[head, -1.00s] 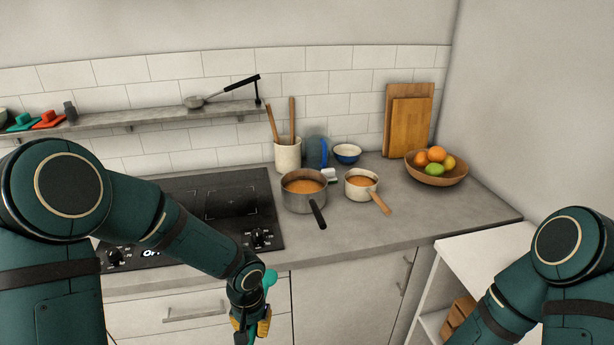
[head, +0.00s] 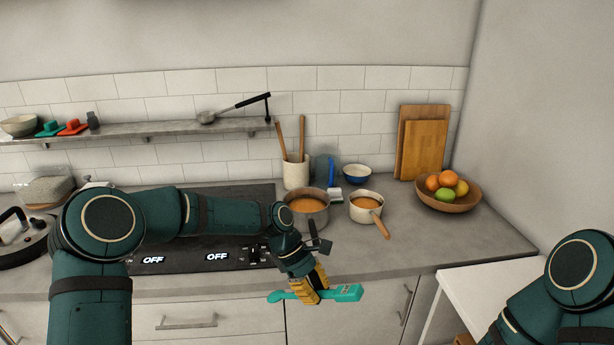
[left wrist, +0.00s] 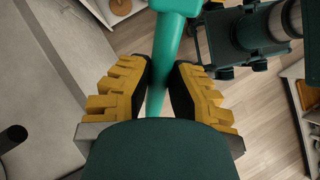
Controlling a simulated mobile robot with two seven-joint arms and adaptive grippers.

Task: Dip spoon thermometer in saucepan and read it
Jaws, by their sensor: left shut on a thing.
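My left gripper (head: 314,285) is shut on the teal spoon thermometer (head: 347,293) and holds it in front of the counter's front edge. The spoon thermometer lies nearly level, with a small display on its wider right end; the reading is too small to tell. In the left wrist view its teal shaft (left wrist: 158,85) runs between the yellow fingers. A steel saucepan (head: 309,222) with orange-brown soup stands on the counter, its dark handle partly hidden by my left gripper. A smaller cream saucepan (head: 358,213) with similar contents and a wooden handle stands to its right. My right gripper is out of view.
The black cooktop (head: 250,195) lies left of the pans, partly behind my left arm. A utensil crock (head: 296,174), a blue-white bowl (head: 357,173) and a fruit bowl (head: 428,200) stand on the counter.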

